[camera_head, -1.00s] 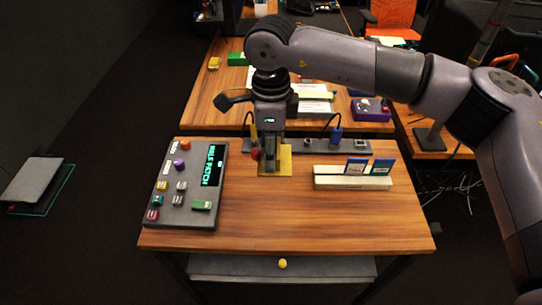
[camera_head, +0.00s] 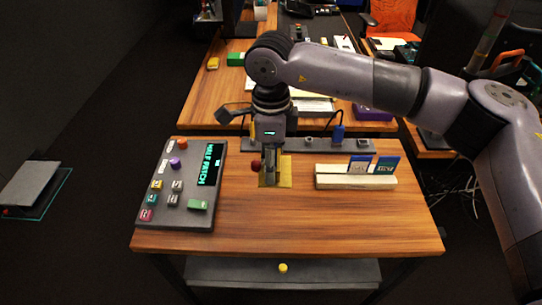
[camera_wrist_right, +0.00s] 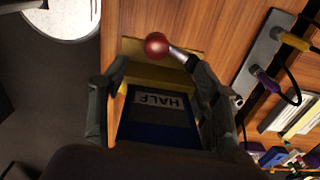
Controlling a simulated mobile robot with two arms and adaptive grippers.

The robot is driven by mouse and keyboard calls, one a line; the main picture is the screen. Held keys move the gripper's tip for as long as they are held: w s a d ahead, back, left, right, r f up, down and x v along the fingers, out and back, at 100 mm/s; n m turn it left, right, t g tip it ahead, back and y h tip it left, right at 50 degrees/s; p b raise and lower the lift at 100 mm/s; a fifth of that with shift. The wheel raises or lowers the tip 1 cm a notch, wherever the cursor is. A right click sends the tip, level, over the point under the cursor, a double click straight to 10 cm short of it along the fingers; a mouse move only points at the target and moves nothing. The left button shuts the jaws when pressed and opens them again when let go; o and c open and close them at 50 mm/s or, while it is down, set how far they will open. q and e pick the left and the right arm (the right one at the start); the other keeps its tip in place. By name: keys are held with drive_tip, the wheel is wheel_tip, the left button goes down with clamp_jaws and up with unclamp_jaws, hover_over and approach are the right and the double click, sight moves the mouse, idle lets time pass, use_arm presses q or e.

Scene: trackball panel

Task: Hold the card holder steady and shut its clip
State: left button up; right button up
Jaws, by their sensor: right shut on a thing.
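The yellow card holder (camera_head: 285,173) stands on the wooden table, right of the grey panel. In the right wrist view it shows as a yellow plate (camera_wrist_right: 135,50) behind a dark blue card (camera_wrist_right: 158,118) labelled "HALF". Its clip is a lever with a red ball (camera_wrist_right: 157,45), sticking out at an angle; the ball (camera_head: 256,164) also shows in the head view. My right gripper (camera_head: 271,178) points down at the holder, its fingers (camera_wrist_right: 158,110) on either side of the card and shut on it. The card's lower end is hidden. My left gripper is out of view.
The grey panel (camera_head: 170,213) with knobs and a display stands on the left. A pale rack (camera_head: 345,183) with two cards stands to the right. A grey strip (camera_head: 358,146) with cables runs behind. The front of the table is clear.

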sight(271, 208)
wheel_tip(271, 208, down, 3)
drive_tip(key=shift+f+b, duration=0.2)
drive_tip(key=shift+b, duration=0.9)
drive_tip(key=shift+f, duration=0.3)
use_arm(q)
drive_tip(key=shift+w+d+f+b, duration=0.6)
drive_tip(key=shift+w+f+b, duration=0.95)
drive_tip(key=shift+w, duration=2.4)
use_arm(e)
drive_tip(key=shift+f+b, duration=1.1)
drive_tip(key=shift+f, duration=1.9)
drive_tip(key=shift+f+b, duration=0.7)
drive_tip(key=shift+f, duration=0.15)
drive_tip(key=shift+f+b, duration=0.8)
drive_tip(key=shift+f, duration=0.15)
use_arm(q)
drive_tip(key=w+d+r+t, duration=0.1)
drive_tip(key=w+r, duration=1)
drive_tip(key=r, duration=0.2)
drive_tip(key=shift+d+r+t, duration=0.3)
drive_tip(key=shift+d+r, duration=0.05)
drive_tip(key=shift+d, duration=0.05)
use_arm(e)
drive_tip(key=shift+f, duration=0.35)
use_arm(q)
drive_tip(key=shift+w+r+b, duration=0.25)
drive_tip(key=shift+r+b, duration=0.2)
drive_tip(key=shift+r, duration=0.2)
use_arm(e)
drive_tip(key=shift+f, duration=0.2)
